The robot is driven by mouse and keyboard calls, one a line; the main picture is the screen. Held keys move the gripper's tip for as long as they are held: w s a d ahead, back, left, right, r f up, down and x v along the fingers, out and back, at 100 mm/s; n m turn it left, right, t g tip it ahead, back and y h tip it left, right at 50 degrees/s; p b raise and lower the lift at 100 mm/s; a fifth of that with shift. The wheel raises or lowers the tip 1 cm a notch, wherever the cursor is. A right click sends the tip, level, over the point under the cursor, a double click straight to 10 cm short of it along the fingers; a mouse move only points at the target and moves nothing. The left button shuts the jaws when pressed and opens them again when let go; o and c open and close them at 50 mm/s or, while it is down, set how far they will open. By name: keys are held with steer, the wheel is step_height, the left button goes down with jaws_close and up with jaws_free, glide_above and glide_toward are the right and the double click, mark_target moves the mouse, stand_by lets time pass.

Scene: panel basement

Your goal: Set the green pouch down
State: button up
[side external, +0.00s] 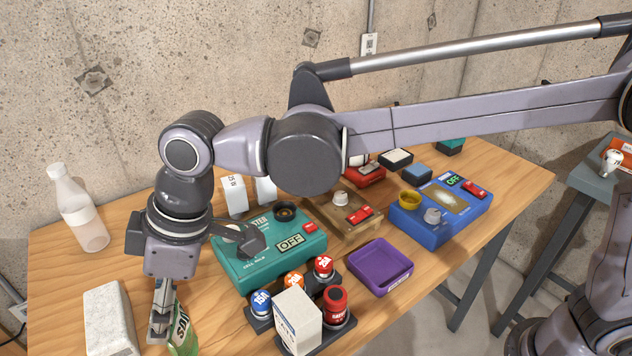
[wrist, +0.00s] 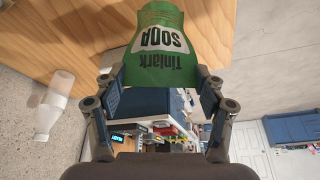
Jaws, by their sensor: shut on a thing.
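The green pouch (side external: 184,334), with a white label reading SODA, hangs from my gripper (side external: 160,320) at the front left of the table. In the wrist view, the pouch (wrist: 155,72) is between the two fingers of my gripper (wrist: 160,82), its lettering upside down. The fingers are shut on it. Its lower end is cut off in the side view, so I cannot tell whether it touches the table (side external: 60,265).
A pale block (side external: 110,318) lies just left of the pouch. A clear bottle (side external: 80,210) stands further back left. To the right are a teal box (side external: 265,262), a holder with several capped cylinders (side external: 335,305), a white carton (side external: 297,322) and a purple tray (side external: 380,267).

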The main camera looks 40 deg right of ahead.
mark_target(174, 326)
steer(key=shift+f, duration=2.1)
steer(key=o, duration=1.8)
